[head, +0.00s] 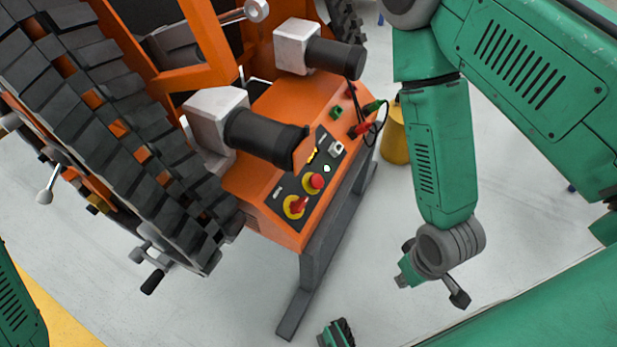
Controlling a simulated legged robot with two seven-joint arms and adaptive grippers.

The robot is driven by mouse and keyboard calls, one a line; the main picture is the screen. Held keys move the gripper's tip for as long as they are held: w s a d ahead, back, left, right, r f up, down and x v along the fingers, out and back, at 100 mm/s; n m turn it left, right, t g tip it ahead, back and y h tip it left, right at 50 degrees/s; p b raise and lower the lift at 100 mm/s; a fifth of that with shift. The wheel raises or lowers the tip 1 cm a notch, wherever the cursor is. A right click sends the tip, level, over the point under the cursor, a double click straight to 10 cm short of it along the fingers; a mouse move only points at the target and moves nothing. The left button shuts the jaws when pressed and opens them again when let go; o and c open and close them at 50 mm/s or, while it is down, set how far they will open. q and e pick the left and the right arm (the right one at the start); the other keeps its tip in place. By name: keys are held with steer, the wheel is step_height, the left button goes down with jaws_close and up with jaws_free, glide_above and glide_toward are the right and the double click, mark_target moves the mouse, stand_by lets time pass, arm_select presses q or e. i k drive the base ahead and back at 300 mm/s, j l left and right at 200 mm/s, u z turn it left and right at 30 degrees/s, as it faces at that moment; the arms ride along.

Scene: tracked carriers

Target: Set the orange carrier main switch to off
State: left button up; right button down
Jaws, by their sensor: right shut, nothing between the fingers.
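The orange carrier (262,222) stands left of centre, with a dark control panel on its sloped top. Near the panel's lower end is a red rotary handle on a yellow disc, which looks like the main switch (294,207). Its handle lies slanted towards the upper right; the position marks are too small to read. A red mushroom button (316,181) on yellow sits just above it. My right gripper (459,298) is shut and empty, pointing down, well to the right of the panel and apart from it.
Black tracks (110,130) rise at left. A yellow post (396,135) stands behind.

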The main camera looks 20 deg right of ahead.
mark_target(296, 207)
steer(key=k+z, duration=0.2)
steer(key=z, duration=0.25)
steer(key=k+l+z, duration=0.2)
steer(key=z, duration=0.3)
